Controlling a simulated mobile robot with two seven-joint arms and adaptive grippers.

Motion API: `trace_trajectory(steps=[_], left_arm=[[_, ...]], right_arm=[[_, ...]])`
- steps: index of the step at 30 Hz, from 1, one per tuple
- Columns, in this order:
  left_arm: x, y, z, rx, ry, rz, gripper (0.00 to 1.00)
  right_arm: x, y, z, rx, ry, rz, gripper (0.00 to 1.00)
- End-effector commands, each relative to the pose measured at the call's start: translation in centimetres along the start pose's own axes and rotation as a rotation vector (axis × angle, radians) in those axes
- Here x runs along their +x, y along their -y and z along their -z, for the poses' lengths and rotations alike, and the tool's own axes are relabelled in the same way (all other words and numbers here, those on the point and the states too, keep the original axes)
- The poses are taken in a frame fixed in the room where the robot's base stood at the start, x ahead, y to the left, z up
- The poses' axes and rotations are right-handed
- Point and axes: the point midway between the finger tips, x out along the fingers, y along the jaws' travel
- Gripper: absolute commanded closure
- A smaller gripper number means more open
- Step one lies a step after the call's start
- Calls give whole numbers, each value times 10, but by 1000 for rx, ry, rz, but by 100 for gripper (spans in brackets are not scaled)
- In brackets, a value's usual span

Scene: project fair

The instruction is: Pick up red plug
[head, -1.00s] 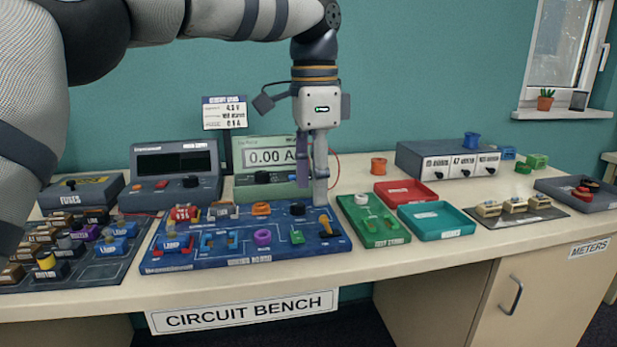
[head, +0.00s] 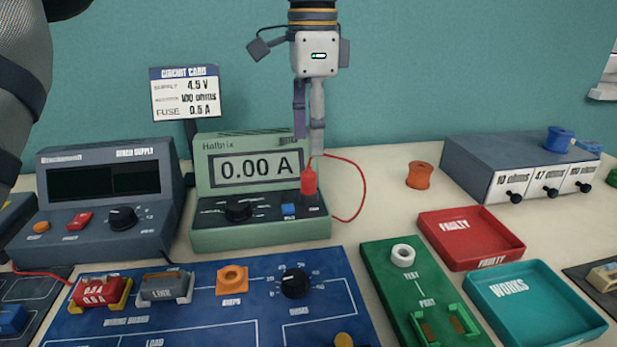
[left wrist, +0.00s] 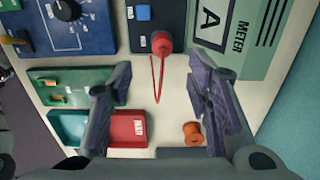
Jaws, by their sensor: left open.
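The red plug (head: 308,182) stands upright at the right end of the green meter's (head: 261,234) front panel, with a thin red lead looping off to the right. In the left wrist view the red plug (left wrist: 162,43) is seen from above, beyond the fingertips and roughly between their lines. My left gripper (head: 309,145) is open and empty, pointing down just above the plug; its fingers also show in the left wrist view (left wrist: 160,95). I cannot tell from the head view how far the fingertips are from the plug. My right gripper is not in view.
The blue circuit board (head: 220,309) lies in front of the meter, with the green test stand (head: 382,278) to its right. A red tray (head: 508,246), a teal tray (head: 564,322) and an orange spool (head: 420,175) are further right. The power supply (head: 60,205) stands left of the meter.

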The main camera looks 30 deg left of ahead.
Motion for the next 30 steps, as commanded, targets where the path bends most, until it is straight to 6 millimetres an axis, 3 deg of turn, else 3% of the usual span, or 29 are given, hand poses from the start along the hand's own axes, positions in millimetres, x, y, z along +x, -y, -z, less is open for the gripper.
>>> trace_trajectory(steps=[13,21,27,30], left_arm=[[73,1,-5,0,-1,0,55],[80,2,-4,-1,-2,2,55],[80,2,-4,-1,-2,2,100],[80,2,-4,-1,-2,2,100]], right_arm=[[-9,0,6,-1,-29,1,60],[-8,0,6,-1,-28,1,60],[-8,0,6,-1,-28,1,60],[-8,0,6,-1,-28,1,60]])
